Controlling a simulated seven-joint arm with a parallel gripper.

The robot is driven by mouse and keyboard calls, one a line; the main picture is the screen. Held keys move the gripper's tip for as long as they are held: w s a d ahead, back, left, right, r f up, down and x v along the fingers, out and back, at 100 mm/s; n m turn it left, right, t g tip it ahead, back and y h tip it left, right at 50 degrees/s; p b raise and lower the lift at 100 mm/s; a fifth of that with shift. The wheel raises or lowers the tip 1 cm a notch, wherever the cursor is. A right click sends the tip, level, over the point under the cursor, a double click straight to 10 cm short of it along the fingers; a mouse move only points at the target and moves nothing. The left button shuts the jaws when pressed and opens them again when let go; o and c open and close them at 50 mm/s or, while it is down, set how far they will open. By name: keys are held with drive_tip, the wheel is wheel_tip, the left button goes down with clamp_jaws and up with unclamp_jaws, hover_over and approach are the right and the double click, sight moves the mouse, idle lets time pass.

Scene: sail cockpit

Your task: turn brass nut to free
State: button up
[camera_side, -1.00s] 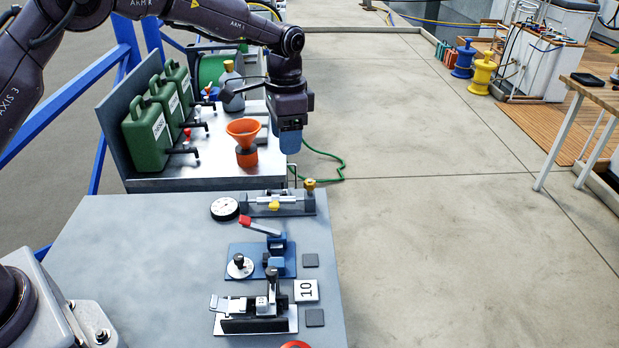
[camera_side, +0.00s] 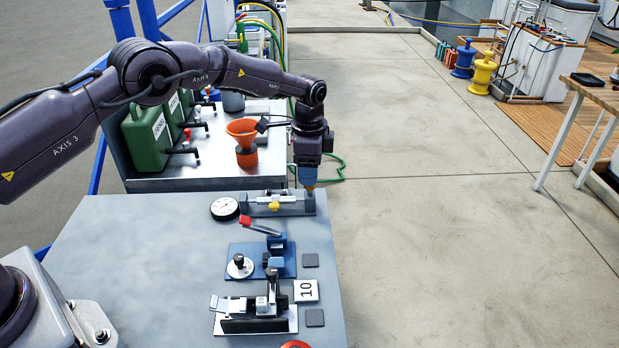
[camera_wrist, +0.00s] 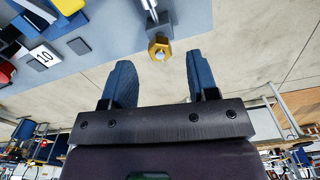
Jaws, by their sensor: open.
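The brass nut (camera_wrist: 159,47) is six-sided and sits on the end of a metal rod (camera_wrist: 150,12) in the wrist view. A pale round stud end shows at its middle. In the side view the nut is mostly hidden behind my fingertips, at the right end of a grey fixture (camera_side: 278,208) with a yellow knob. My gripper (camera_wrist: 160,60) is open, with blue fingers spread to either side of the nut's line. In the wrist view the nut lies just beyond the fingertips, between their lines. I see no contact. My gripper (camera_side: 308,187) points down in the side view.
A dial gauge (camera_side: 224,208) lies left of the fixture. A blue clamp fixture (camera_side: 262,260) and a black-and-silver fixture (camera_side: 255,314) stand nearer on the bench. An orange funnel (camera_side: 242,132) stands on the back bench. Open floor lies to the right.

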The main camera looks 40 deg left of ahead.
sight(310, 188)
drive_tip(key=shift+f, duration=1.5)
drive_tip(key=shift+c, duration=0.2)
drive_tip(key=c, duration=0.9)
